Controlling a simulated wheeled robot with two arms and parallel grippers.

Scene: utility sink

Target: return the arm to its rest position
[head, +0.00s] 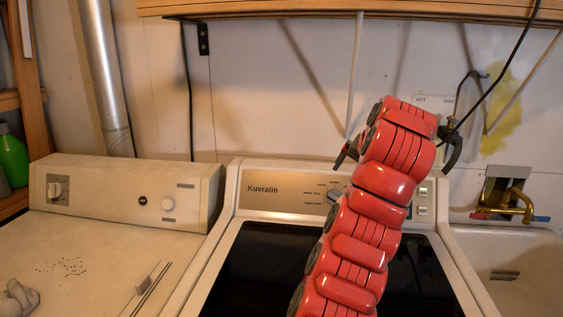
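My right arm, red with black joints, rises from the bottom edge in the head view and leans slightly right in front of the washer. My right gripper (401,152) is partly hidden behind the red wrist. Its dark fingers show on either side of the wrist, far apart, so it looks open. I see nothing held between them, though the space there is largely covered. My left arm and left gripper are not in view.
The washer (262,189) with a dark lid stands behind the arm. A white machine (110,188) is at left, with a green bottle (12,158) beyond. A sink (520,268) with a brass faucet (515,207) is at right. A wooden shelf (350,10) hangs above.

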